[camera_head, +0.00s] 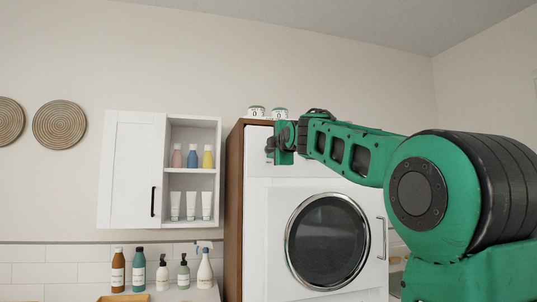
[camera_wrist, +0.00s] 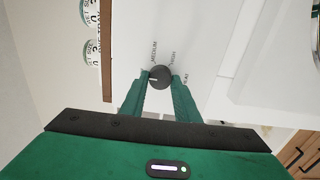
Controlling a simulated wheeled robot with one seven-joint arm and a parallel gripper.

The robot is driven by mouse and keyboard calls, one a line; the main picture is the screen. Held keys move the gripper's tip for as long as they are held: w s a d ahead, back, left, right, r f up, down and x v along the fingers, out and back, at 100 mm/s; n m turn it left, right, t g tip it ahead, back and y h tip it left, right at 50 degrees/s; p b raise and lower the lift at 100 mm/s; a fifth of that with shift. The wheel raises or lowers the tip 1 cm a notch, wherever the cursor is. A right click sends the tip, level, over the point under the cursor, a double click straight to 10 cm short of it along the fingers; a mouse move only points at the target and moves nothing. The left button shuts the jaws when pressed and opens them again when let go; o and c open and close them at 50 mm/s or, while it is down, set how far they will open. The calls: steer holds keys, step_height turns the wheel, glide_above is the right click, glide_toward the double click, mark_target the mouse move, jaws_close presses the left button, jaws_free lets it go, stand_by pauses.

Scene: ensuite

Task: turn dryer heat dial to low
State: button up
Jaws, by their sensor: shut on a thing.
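The heat dial (camera_wrist: 159,75) is a small dark round knob with a pale pointer line, on the white panel of the dryer (camera_head: 262,200). My gripper (camera_wrist: 161,79) is shut on the dial, with one green finger at each side of it. In the wrist view, the words MEDIUM and HIGH stand above the dial, and HEAT is at its right. No LOW label can be made out. In the head view, my gripper (camera_head: 281,143) is at the upper panel, above the round door (camera_head: 327,241), and the dial's setting cannot be read there.
Two small labelled tins (camera_head: 257,112) stand on top of the dryer housing. A brown side panel (camera_head: 234,210) borders the dryer at left. A white wall cabinet (camera_head: 133,170) with bottles and tubes hangs farther left. Several bottles (camera_head: 139,270) stand below it.

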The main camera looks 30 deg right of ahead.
steer(key=shift+w+a+f, duration=0.15)
steer(key=shift+a+f, duration=0.1)
steer(key=shift+f, duration=0.05)
steer(key=o, duration=1)
steer(key=shift+o, duration=0.2)
steer(key=shift+d+r, duration=0.1)
steer(key=shift+r, duration=0.05)
steer(key=v, duration=1)
steer(key=shift+s, duration=0.35)
